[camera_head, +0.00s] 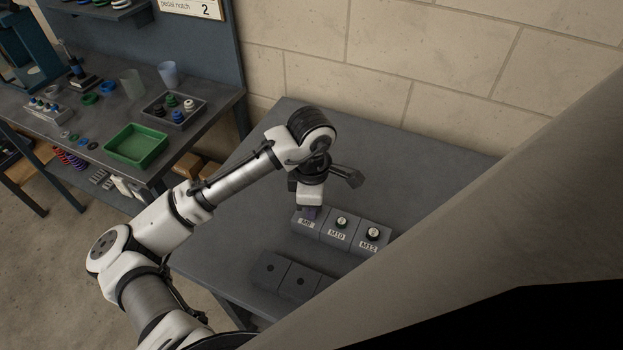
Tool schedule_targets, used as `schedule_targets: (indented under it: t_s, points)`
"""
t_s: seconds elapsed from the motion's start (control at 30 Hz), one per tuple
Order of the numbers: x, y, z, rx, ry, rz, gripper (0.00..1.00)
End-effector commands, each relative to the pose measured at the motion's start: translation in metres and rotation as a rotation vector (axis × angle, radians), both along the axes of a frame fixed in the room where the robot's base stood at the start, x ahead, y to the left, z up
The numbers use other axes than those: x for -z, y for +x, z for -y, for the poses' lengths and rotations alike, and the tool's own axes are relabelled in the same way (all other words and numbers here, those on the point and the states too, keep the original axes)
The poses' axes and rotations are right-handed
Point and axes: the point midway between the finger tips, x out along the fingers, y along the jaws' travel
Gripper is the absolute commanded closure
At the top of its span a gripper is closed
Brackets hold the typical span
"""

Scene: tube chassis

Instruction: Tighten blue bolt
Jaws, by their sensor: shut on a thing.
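My gripper (309,210) points down onto the block labelled M8 (304,225), the leftmost of three grey labelled blocks. It is shut at the top of that block. The blue bolt is almost wholly hidden by the fingers; only a small dark bluish patch shows between them and the block. How deep the bolt sits cannot be seen.
Lower grey blocks with dark holes (285,275) lie in front on the grey table (240,225). A brick wall stands behind. At left, another bench holds a green tray (137,146), a grey tray of coloured parts (153,112) and cups. The left of my table is clear.

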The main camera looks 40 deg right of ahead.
Motion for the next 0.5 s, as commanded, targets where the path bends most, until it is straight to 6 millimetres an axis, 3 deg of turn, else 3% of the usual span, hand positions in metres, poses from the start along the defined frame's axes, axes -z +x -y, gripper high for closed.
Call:
schedule_targets:
  t_s: [0.2, 0.5]
  points:
    - [0.0006, -0.0003, 0.0003, 0.236, -0.001, -0.001, 1.00]
    - [0.0008, -0.0003, 0.0002, 0.278, 0.000, 0.000, 1.00]
